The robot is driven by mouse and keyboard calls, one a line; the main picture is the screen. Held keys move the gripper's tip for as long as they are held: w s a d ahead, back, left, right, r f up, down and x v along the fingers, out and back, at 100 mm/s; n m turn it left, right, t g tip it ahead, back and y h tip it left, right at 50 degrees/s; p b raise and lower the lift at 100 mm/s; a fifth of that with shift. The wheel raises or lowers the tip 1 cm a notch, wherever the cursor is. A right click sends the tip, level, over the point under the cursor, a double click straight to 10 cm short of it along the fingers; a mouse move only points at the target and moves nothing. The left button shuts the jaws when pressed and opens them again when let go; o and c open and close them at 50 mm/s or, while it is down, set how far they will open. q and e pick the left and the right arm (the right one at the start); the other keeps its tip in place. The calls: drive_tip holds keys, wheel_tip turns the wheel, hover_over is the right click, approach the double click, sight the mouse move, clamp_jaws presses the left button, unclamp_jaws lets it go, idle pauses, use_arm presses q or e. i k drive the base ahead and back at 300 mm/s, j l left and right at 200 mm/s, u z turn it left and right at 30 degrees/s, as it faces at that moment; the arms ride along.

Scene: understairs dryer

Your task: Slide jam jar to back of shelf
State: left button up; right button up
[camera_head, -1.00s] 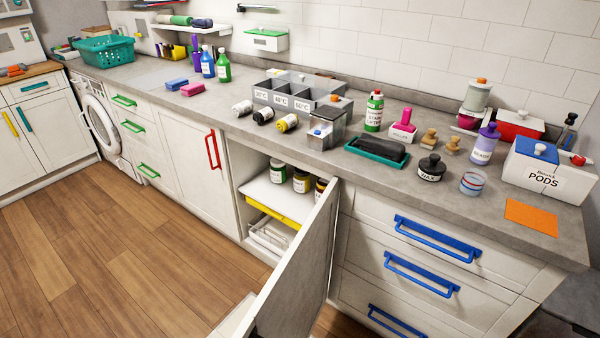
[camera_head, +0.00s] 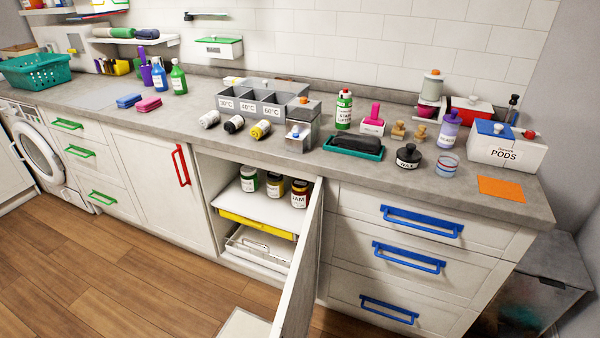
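The jam jar (camera_head: 299,194) stands upright on the upper white shelf (camera_head: 255,209) of the open cabinet below the counter. It is dark with a white label and is the rightmost of three jars in a row. A middle jar (camera_head: 273,187) with a yellow-brown body and a green-labelled jar (camera_head: 249,180) stand to its left. The open cabinet door (camera_head: 301,265) stands just right of the jam jar and swings out toward me. Neither of my grippers is in view.
The counter (camera_head: 340,170) above holds bottles, grey bins (camera_head: 262,107) and a black wax jar (camera_head: 409,156). Blue-handled drawers (camera_head: 421,221) are at right.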

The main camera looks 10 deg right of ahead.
sight(300, 189)
drive_tip(key=i+j+z, duration=0.1)
drive_tip(key=j+z, duration=0.3)
drive_tip(key=i+j+z, duration=0.1)
drive_tip(key=j+z, duration=0.55)
drive_tip(key=z, duration=0.15)
drive_tip(key=j+z, duration=0.55)
drive_tip(key=j, duration=0.35)
drive_tip(key=j+z, duration=0.25)
drive_tip(key=j, duration=0.35)
drive_tip(key=k+j+z, duration=0.2)
drive_tip(key=j, duration=1.15)
drive_tip(key=k+j, duration=0.15)
drive_tip(key=j, duration=0.2)
drive_tip(key=k+j, duration=0.15)
drive_tip(key=j, duration=0.2)
drive_tip(key=k+j, duration=0.15)
drive_tip(key=j, duration=0.2)
drive_tip(key=k+j, duration=0.1)
drive_tip(key=j, duration=0.25)
drive_tip(key=k+u, duration=0.05)
